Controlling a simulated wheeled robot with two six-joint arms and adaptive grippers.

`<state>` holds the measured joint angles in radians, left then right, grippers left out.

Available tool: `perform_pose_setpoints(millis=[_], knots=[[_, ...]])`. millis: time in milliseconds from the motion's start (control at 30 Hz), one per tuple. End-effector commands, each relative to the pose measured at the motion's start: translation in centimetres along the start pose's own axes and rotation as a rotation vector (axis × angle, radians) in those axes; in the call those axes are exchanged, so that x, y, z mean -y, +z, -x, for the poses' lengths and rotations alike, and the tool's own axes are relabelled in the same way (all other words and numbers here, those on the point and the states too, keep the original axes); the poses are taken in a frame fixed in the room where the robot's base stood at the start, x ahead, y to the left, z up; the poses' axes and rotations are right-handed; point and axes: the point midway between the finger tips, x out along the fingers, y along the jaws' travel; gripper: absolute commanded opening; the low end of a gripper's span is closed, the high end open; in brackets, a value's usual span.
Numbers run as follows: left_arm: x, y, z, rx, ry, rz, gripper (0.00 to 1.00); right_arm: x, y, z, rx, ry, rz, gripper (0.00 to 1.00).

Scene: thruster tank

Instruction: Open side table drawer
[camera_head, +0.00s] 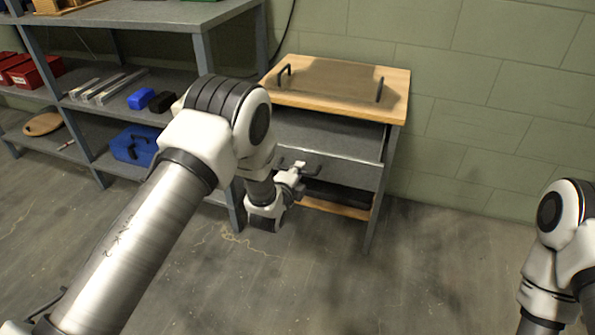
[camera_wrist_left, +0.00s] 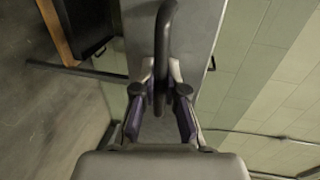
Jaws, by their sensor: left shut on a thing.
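The side table (camera_head: 395,95) has a wooden top and grey legs and stands against the wall in the head view. Its grey drawer (camera_head: 352,172) sticks out part way from under the top. My left gripper (camera_head: 298,172) is at the drawer front, shut on the dark drawer handle (camera_head: 314,167). In the left wrist view the handle (camera_wrist_left: 164,45) runs between the two fingers of the left gripper (camera_wrist_left: 161,85). The drawer's left side is partly hidden by my left arm. My right gripper is out of view; only part of my right arm shows.
A dark tray (camera_head: 335,80) with two handles lies on the tabletop. A wooden lower shelf (camera_head: 335,208) is below the drawer. A grey shelving unit (camera_head: 115,105) with bins and a blue case (camera_head: 130,147) stands to the left. The floor in front is clear.

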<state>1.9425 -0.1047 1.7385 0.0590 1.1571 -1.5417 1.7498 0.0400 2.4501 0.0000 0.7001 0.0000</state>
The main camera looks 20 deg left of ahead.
Motion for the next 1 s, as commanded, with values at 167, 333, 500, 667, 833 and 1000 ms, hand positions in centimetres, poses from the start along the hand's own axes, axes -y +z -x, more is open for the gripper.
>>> perform_pose_setpoints(millis=[167,333,500,667,833,1000], knots=[[0.1,0.0,0.0,0.000,-0.001,0.000,0.00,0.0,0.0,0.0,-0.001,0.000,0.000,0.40],[0.0,0.0,0.0,0.000,-0.001,0.000,0.37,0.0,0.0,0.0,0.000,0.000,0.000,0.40],[0.0,0.0,0.0,0.000,-0.001,0.000,0.37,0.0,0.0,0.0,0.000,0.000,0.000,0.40],[0.0,0.0,0.5,0.000,0.000,0.000,0.37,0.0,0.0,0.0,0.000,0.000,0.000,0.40],[0.0,0.0,3.4,0.000,0.002,0.000,0.37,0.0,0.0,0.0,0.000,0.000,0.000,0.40],[0.0,0.0,7.9,0.000,0.002,-0.001,0.37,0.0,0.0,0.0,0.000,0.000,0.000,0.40]])
